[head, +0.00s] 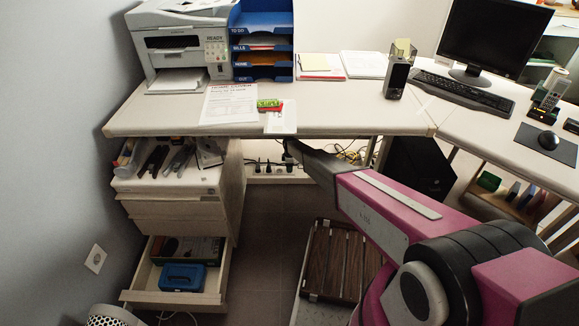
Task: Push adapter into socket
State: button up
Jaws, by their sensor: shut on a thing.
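My gripper (291,151) is at the end of my arm, under the front edge of the desk. It is small and dark here, and it is shut on a dark thing that looks like the adapter (289,160). The adapter's outline and prongs cannot be made out. A pale socket strip (268,169) with several dark plugs runs low along the back under the desk. The gripper overlaps the right part of the strip in the head view. I cannot tell whether the adapter touches the strip or is in a socket.
The desk (340,122) overhangs the gripper. A drawer cabinet (190,205) stands left, its bottom drawer (178,290) pulled out. Cables (349,155) hang right of the gripper. A slatted wooden thing (335,262) is on the floor. A wall socket (96,259) is far left.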

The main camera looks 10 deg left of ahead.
jog(key=shift+f, duration=0.95)
dwell(2.0)
jog(key=o, duration=1.3)
jog(key=shift+c, duration=0.2)
jog(key=shift+r, duration=0.1)
